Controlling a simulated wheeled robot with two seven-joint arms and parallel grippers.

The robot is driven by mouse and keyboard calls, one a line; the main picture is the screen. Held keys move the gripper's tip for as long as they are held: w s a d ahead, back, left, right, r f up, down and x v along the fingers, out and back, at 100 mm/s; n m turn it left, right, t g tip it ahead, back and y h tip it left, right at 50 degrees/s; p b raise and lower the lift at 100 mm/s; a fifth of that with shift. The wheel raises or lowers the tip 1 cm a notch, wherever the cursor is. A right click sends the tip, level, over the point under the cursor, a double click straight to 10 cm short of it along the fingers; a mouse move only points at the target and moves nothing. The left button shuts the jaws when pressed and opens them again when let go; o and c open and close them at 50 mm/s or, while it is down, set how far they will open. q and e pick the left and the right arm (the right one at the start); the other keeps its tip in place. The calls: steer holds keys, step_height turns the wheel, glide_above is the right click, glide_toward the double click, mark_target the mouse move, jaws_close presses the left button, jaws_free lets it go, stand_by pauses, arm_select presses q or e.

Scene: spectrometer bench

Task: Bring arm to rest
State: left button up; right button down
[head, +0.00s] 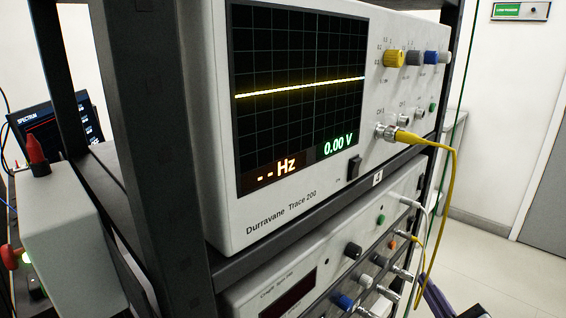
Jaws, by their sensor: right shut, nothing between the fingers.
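My right gripper (438,301) shows only as a small dark piece at the bottom edge, right of the lower instrument in the rack. Its fingertips are hard to make out; it is shut and empty. It appears close to the hanging cables, but I cannot tell whether it touches them. My left gripper is not in view.
An oscilloscope (295,205) with a flat yellow trace fills the middle of a dark rack (165,150). A yellow cable (452,165) loops from its front. A lower instrument (330,265) has several knobs and plugs. Pale floor (490,250) is clear at right.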

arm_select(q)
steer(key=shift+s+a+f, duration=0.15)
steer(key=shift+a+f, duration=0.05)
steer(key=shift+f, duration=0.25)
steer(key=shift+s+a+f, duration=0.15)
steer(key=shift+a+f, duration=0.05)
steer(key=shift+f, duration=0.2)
arm_select(e)
steer(key=s+a+f+m+g+y, duration=0.1)
steer(key=s+a+f+m+g, duration=0.2)
steer(key=s+a+f, duration=0.6)
steer(key=s+a+f+m+g+y, duration=0.2)
steer(key=s+a+f+g, duration=0.3)
steer(key=s+a+f, duration=0.4)
steer(key=s+f, duration=0.4)
steer(key=f, duration=0.3)
steer(key=shift+s+m+g+y, duration=0.2)
steer(key=shift+m+g+y, duration=0.1)
steer(key=shift+m+g, duration=0.1)
